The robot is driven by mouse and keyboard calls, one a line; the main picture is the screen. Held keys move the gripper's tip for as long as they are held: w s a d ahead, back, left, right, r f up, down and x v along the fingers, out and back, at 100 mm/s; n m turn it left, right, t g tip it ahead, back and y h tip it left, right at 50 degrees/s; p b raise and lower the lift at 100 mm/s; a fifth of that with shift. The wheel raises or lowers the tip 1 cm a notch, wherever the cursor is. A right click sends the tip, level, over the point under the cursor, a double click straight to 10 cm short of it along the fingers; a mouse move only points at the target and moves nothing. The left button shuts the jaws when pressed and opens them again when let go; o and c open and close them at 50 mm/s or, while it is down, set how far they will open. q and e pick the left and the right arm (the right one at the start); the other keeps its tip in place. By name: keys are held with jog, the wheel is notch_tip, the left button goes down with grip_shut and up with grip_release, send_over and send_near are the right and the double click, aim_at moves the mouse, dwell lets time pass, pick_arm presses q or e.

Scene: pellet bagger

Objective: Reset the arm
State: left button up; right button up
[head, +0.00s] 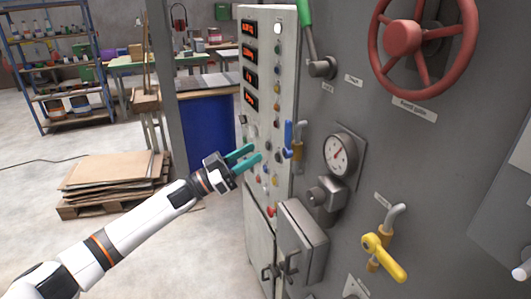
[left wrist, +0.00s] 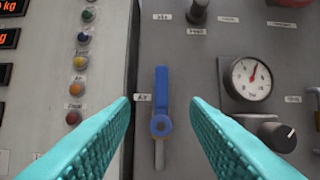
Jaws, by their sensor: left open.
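My left gripper (head: 247,159) comes in from the left in the head view. Its two teal fingers are apart, with nothing between them. In the left wrist view the open fingers (left wrist: 163,128) frame a blue-handled lever valve (left wrist: 162,90) labelled "Air", which stands upright on the grey panel. The same blue valve handle (head: 288,137) shows in the head view, just right of the fingertips and apart from them. My right gripper is in neither view.
The grey machine panel carries a gauge (head: 340,155), a black knob (head: 325,193), a yellow valve (head: 384,256), a red handwheel (head: 403,38) and a green lever (head: 305,25). The button column (head: 270,90) stands left of it. A pallet of cardboard (head: 110,180) lies on the floor.

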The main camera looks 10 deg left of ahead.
pick_arm(q)
jog(key=shift+v, duration=0.95)
